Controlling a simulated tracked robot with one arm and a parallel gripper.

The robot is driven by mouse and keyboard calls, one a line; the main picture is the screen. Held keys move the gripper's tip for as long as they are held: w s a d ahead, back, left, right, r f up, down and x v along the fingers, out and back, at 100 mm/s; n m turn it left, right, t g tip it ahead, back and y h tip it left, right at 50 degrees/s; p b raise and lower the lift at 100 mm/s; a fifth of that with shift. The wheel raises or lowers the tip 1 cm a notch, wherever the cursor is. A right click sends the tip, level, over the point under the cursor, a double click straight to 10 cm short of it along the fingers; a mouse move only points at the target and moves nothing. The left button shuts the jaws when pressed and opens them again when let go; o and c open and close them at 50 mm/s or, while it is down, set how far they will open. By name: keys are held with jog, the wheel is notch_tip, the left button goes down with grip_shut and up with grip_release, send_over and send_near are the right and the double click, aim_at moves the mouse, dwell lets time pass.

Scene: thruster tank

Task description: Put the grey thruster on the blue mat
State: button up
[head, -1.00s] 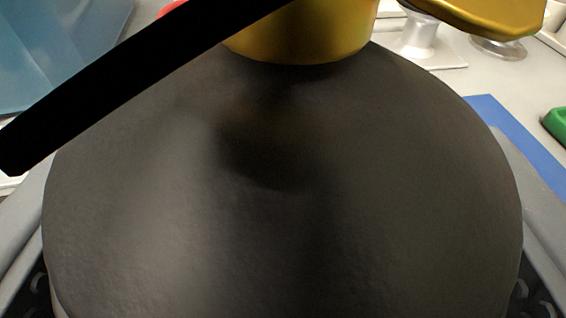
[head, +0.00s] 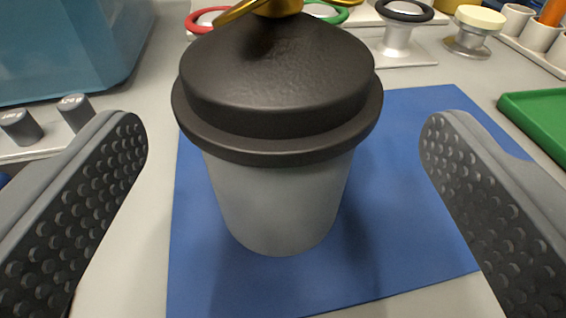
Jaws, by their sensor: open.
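The grey thruster (head: 278,200) has a tapered grey body and a wide black domed cap (head: 275,85) with gold fittings on top, cut off by the upper picture edge. It stands upright on the blue mat (head: 410,210), towards the mat's left side. My gripper (head: 285,140) is open, with one dark studded finger on each side of the thruster and a clear gap to both. The underside of the thruster is hidden.
A blue translucent bin (head: 60,45) stands at the back left, with small grey cylinders (head: 75,112) in front of it. A green tray (head: 540,125) lies at the right. Ringed metal stands (head: 398,35) and white cups (head: 537,35) line the back.

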aim_at(277, 168)
jog(key=s+b, duration=0.1)
jog(key=s, duration=0.2)
jog(key=shift+s+d+r+b, duration=0.1)
jog(key=shift+s+r+b, duration=0.1)
jog(key=shift+b, duration=1.1)
jog(key=b, duration=0.2)
jog(key=shift+s+b, duration=0.35)
jog(key=shift+s, duration=0.05)
jog(key=s+b, duration=0.1)
jog(key=b, duration=0.3)
jog(key=shift+s+d+r+b, duration=0.15)
jog(key=shift+s+r+b, duration=0.05)
jog(key=shift+s+b, duration=0.2)
